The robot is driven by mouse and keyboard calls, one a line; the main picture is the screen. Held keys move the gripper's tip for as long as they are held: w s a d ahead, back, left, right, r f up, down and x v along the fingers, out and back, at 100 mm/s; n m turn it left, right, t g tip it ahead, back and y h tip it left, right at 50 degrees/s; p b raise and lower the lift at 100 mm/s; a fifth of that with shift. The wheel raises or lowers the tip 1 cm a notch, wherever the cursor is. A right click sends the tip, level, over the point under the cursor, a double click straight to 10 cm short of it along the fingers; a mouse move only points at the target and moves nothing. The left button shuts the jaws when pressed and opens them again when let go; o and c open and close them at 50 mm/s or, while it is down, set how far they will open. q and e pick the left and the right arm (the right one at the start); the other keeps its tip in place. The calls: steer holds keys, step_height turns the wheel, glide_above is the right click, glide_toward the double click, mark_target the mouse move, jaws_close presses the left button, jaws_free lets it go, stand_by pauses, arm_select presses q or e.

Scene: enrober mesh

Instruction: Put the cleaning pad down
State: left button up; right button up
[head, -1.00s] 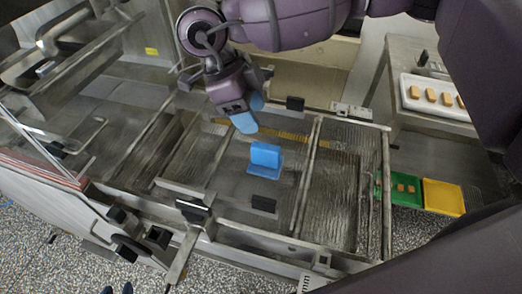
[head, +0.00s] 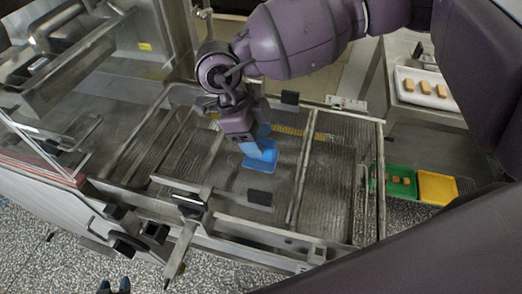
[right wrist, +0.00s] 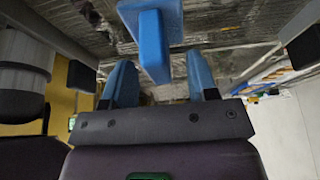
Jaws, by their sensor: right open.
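The blue cleaning pad (head: 260,165), a flat plate with an upright grip block, lies on the wire mesh (head: 330,180) of the machine. My right gripper (head: 258,152) is at the pad in the head view and partly hides it. In the right wrist view, the two blue fingers of the right gripper (right wrist: 160,62) stand apart. The grip block of the pad (right wrist: 153,45) shows in line with the gap between them, with visible space on both sides. I cannot tell how deep the block sits between the fingers. My left gripper is not in view.
Metal rails and a crossbar (head: 305,170) frame the mesh, with a black block (head: 260,197) close to the pad. A white tray (head: 405,93) with several tan pieces stands upper right. A green tray (head: 400,190) and a yellow tray (head: 437,187) lie right of the machine.

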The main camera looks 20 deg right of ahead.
mark_target(264, 141)
steer(key=x, duration=0.3)
steer(key=shift+s+d+f, duration=0.1)
steer(key=shift+s+f, duration=0.05)
jaws_close()
step_height(264, 141, up, 20)
steer(key=shift+p, duration=0.3)
stand_by(0.4)
